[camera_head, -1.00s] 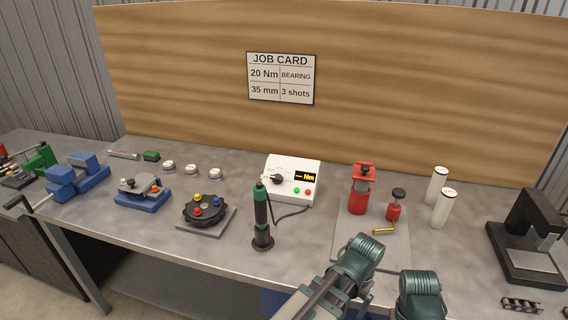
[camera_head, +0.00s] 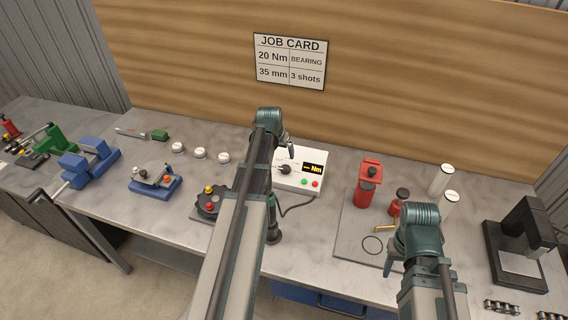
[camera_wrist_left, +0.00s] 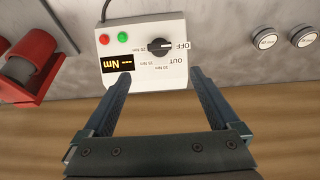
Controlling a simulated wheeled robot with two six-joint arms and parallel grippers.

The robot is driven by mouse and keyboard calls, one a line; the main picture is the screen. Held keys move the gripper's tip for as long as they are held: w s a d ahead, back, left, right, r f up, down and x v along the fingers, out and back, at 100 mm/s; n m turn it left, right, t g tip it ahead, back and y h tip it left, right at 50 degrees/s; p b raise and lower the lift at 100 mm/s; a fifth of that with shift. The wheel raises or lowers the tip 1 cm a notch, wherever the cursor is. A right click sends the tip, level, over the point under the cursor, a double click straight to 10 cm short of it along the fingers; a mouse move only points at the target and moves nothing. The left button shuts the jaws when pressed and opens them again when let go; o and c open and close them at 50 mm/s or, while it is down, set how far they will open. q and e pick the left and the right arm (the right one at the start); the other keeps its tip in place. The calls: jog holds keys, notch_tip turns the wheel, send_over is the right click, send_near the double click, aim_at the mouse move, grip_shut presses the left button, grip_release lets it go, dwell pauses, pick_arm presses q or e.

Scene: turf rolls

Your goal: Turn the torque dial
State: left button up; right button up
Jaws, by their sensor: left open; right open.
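The torque dial is a black knob (camera_wrist_left: 159,46) on the sloped face of a white control box (camera_wrist_left: 174,79). Its white pointer is at the OFF mark in the left wrist view. In the head view the dial (camera_head: 284,169) shows beside the box's display. My left gripper (camera_wrist_left: 161,75) is open and empty, its fingertips over the box face, short of the knob in that picture. In the head view my left gripper (camera_head: 291,151) is just above the dial, partly hidden by its wrist. My right gripper (camera_head: 389,266) is low at the right, its fingers mostly hidden.
The box has a display (camera_head: 313,169), green and red buttons and a cable. A dark green screwdriver (camera_head: 273,234) is partly behind my left arm. White caps (camera_head: 200,153) lie to the left.

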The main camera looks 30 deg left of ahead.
aim_at(284, 168)
pick_arm(q)
jog(key=b+x, duration=1.2)
jog(key=x, duration=0.2)
jog(key=shift+b, duration=0.3)
jog(key=shift+r, duration=0.1)
jog(key=c, duration=1.4)
